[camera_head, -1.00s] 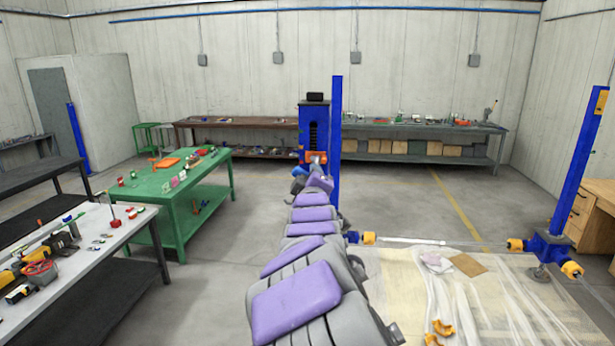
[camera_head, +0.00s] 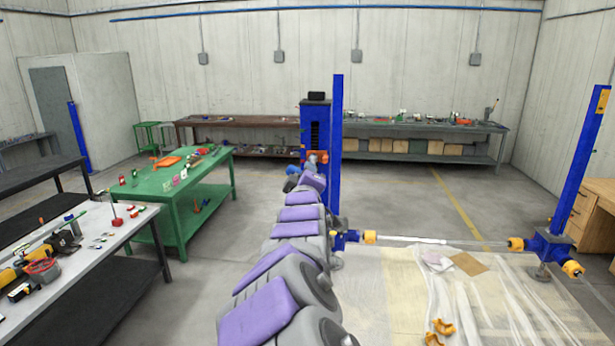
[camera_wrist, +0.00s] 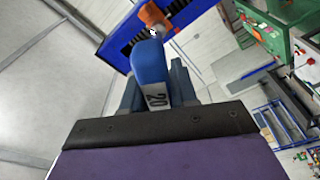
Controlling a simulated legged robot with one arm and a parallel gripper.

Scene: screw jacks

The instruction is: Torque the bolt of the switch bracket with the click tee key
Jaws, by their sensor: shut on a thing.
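In the wrist view, the click tee key (camera_wrist: 149,65), a blue piece with a light band marked "20", is held between the grey jaws of my gripper (camera_wrist: 158,92). The orange switch bracket (camera_wrist: 150,14) sits on the blue column just beyond the key. A small bolt head (camera_wrist: 153,32) shows near the key's far end; I cannot tell whether they touch.
The blue column (camera_head: 337,150) stands beside my arm. A green table (camera_head: 160,181) and a light-topped table (camera_head: 100,262) with tools stand at left. Sheeting (camera_head: 470,290) covers a low platform at right. Floor between green table and arm is clear.

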